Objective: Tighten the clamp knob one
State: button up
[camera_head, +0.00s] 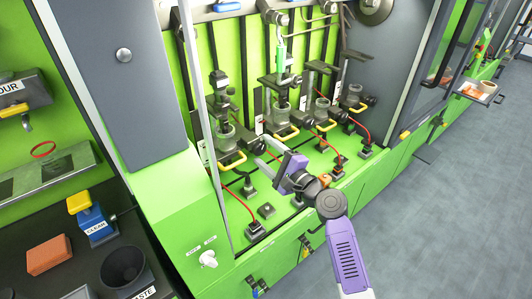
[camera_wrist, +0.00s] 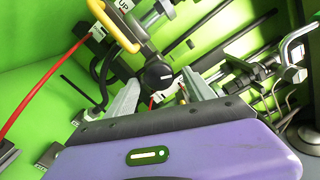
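A round black clamp knob (camera_wrist: 157,75) with a light mark on its face shows in the wrist view, ahead of my gripper (camera_wrist: 161,84). My two grey fingers are spread, one on each side of the knob in the picture. I cannot tell whether either finger touches it. In the head view my gripper (camera_head: 270,149), with its purple body, is at the leftmost test station, close to that station's black knob (camera_head: 257,147). The fingers partly overlap the area around the knob there.
A yellow handle (camera_wrist: 103,45) and red cable (camera_wrist: 45,85) lie left of the knob in the wrist view. Further stations with yellow handles (camera_head: 325,126) stand to the right in the head view. A grey upright panel (camera_head: 120,80) stands at the left.

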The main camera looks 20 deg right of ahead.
jog(key=b+v, duration=0.1)
jog(key=v, duration=0.7)
jog(key=shift+w, duration=0.1)
dwell(0.4)
